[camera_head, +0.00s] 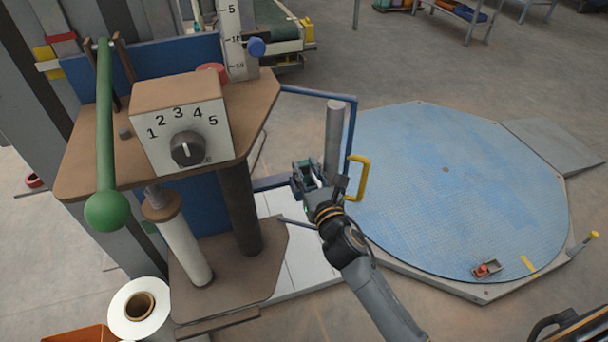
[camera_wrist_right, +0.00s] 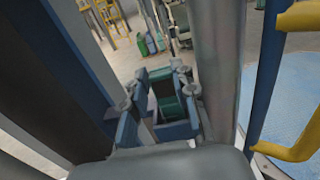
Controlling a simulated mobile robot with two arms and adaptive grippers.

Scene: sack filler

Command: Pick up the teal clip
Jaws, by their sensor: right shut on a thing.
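The teal clip (camera_wrist_right: 167,105) shows in the right wrist view as a dark green-teal piece between my fingers. My right gripper (camera_wrist_right: 160,118) is shut on it. In the head view my right gripper (camera_head: 306,178) is beside the blue frame, just left of a grey upright post (camera_head: 333,140). The clip is mostly hidden by the fingers there, so its exact outline is unclear. My left gripper is in neither view.
A yellow handle (camera_head: 357,178) on the blue frame (camera_head: 352,125) is close to the right of my gripper. The filler machine with its numbered dial box (camera_head: 180,120) stands left. A large blue round platform (camera_head: 450,200) lies right, with a small red-and-grey object (camera_head: 486,269) near its edge.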

